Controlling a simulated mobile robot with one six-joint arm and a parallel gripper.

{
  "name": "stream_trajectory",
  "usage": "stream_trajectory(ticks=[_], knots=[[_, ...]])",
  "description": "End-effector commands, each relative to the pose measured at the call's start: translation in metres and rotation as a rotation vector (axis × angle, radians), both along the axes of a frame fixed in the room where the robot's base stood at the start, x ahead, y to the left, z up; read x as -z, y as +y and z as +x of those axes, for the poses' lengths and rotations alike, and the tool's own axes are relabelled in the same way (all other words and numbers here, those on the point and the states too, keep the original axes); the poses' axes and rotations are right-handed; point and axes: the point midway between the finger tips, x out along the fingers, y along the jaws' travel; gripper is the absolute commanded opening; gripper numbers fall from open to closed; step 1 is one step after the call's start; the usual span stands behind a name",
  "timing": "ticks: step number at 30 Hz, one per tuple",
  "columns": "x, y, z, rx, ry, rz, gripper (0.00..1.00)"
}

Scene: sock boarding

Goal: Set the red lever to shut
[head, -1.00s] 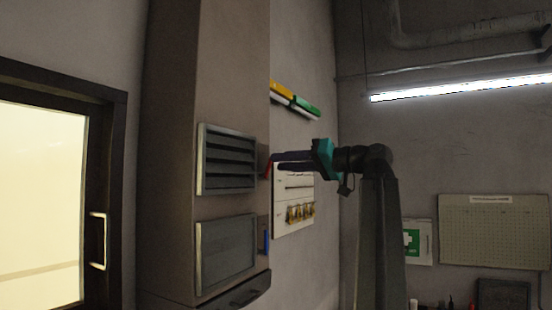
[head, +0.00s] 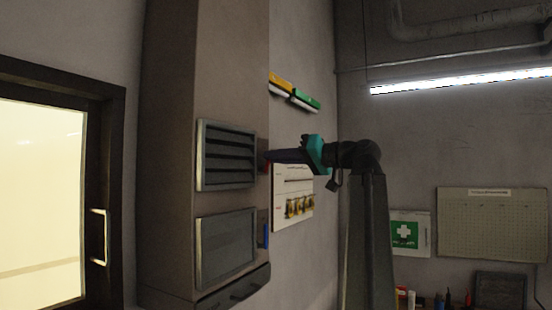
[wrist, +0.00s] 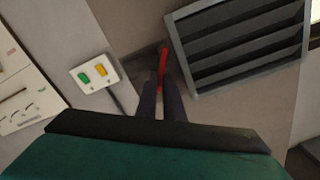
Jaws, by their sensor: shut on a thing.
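The red lever (wrist: 163,60) sticks out beside the slatted vent in the wrist view, on the side of the tall cabinet. My gripper (wrist: 162,86) has its two dark fingers closed around the lever's near end, and the red tip shows past them. In the head view my gripper (head: 268,156) reaches left to the cabinet's side, level with the vent. There the lever is almost wholly hidden behind the fingers.
A slatted vent (head: 227,155) is on the cabinet front, right by the lever. A blue handle (head: 266,236) sits lower on the cabinet side. A switch plate (wrist: 93,74) with green and yellow buttons and a white panel (head: 293,200) are nearby.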

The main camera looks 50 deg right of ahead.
Motion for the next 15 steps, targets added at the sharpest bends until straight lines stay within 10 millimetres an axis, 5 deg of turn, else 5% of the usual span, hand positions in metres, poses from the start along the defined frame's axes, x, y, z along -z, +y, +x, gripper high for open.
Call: stream_trajectory(ticks=[15], knots=[[0.0009,0.0035,-0.0002,-0.001,-0.022,-0.092,0.0]])
